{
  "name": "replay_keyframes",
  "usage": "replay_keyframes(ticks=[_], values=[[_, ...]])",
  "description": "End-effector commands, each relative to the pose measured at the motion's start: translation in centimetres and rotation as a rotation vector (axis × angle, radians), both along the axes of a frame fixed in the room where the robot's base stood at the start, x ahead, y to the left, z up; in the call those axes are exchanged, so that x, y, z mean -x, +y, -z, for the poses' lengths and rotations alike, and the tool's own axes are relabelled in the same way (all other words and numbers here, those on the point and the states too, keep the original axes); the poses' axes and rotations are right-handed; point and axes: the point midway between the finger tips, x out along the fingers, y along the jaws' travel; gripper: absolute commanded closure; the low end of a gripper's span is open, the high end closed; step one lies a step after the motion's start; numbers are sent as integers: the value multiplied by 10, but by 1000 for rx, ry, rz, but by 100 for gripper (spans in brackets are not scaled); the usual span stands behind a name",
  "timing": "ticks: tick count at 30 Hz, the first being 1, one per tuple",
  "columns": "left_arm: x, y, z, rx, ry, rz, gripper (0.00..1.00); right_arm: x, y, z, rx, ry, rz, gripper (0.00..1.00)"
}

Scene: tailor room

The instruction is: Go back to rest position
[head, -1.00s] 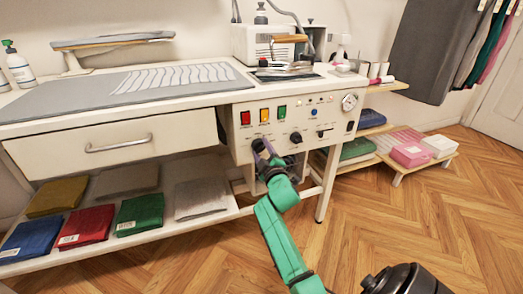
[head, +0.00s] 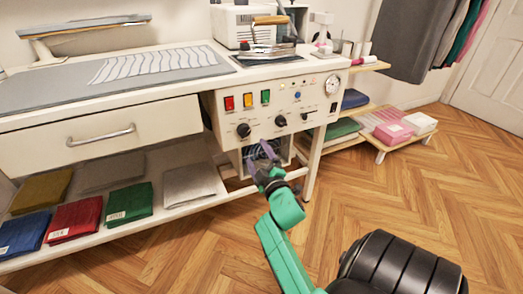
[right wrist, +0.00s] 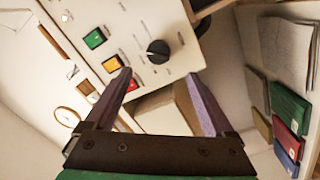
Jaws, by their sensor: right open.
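My right gripper (head: 262,152) is open and empty, with its two purple-grey fingers apart. In the head view it is just below the lower edge of the white control panel (head: 262,122), in front of the opening under it. In the right wrist view the open fingers (right wrist: 158,76) frame the panel's lower edge, with a black knob (right wrist: 158,52) beyond them. The left black knob (head: 243,130) is uncovered in the head view. My left gripper is not in view.
The ironing table's drawer (head: 100,136) is shut. Folded fabrics, such as the green one (head: 130,203), lie on the lower shelf. An iron (head: 272,48) stands on the tabletop. The wooden floor (head: 420,190) is open at the right, before a low rack with boxes (head: 393,133).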

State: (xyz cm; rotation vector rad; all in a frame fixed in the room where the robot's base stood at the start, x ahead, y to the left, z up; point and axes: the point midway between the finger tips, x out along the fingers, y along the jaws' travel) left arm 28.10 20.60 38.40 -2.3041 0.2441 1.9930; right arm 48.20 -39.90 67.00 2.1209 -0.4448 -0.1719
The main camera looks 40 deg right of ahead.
Motion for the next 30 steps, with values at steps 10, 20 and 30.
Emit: replay_keyframes(ticks=[10,20,30], values=[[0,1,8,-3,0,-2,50,36,15,2,0,-1,1,12],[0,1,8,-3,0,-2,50,35,14,2,0,0,0,12],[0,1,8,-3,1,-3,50,35,44,99,-380,262,12,12]])
